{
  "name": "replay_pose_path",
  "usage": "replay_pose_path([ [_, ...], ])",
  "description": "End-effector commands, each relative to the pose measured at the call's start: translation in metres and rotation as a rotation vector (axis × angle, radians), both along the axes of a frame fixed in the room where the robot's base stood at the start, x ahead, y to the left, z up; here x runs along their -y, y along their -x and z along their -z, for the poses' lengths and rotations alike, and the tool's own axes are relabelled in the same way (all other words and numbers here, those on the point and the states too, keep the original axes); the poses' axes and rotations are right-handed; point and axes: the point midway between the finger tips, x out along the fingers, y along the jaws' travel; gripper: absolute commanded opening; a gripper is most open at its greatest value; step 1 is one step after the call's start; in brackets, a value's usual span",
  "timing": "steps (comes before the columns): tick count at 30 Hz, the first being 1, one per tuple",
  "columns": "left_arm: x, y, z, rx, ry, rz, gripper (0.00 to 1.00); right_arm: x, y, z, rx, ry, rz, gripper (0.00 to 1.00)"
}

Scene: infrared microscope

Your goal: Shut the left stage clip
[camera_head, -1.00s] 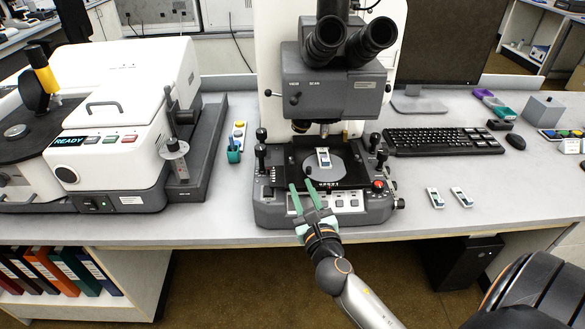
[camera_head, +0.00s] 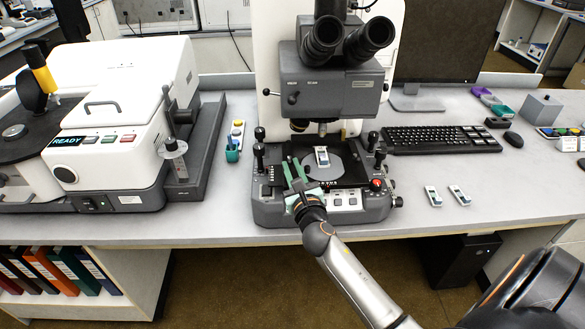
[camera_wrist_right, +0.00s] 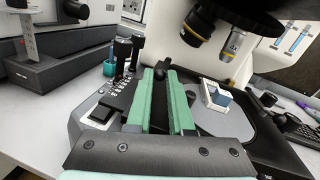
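The microscope stage (camera_head: 345,178) is a black plate bearing a round grey disc, with a white and blue sample holder (camera_head: 322,156) on it; the holder also shows in the wrist view (camera_wrist_right: 217,97). A small dark knob (camera_wrist_right: 191,97), perhaps part of the left stage clip, shows just right of the fingers. I cannot tell whether the clip is open or shut. My right gripper (camera_head: 291,160) has green fingers over the stage's left side. A narrow gap parts the fingers, and nothing is clearly held; a dark knob shows at their tips. My left gripper is out of view.
Dark control sticks (camera_head: 259,149) stand left of the stage. Objectives (camera_wrist_right: 235,42) hang above it at the right in the wrist view. Two more sample holders (camera_head: 459,195) lie on the bench right of the microscope, and a keyboard (camera_head: 442,140) lies behind them.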

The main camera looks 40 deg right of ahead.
Motion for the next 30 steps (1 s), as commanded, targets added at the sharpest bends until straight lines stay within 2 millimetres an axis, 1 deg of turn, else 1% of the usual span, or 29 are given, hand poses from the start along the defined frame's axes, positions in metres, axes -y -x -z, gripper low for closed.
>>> replay_pose_path([
  [1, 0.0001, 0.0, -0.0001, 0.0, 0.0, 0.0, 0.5, -0.0001, 0.0002, 0.0, 0.0, 0.0, 0.0, 0.1],
  [4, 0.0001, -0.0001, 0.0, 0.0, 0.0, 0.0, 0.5, -0.0001, 0.0002, 0.0001, 0.0, 0.0, 0.0, 0.0],
  [30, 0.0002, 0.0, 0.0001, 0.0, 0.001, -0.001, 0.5, -0.0005, 0.0003, 0.0004, -0.001, 0.0, -0.001, 0.0],
])
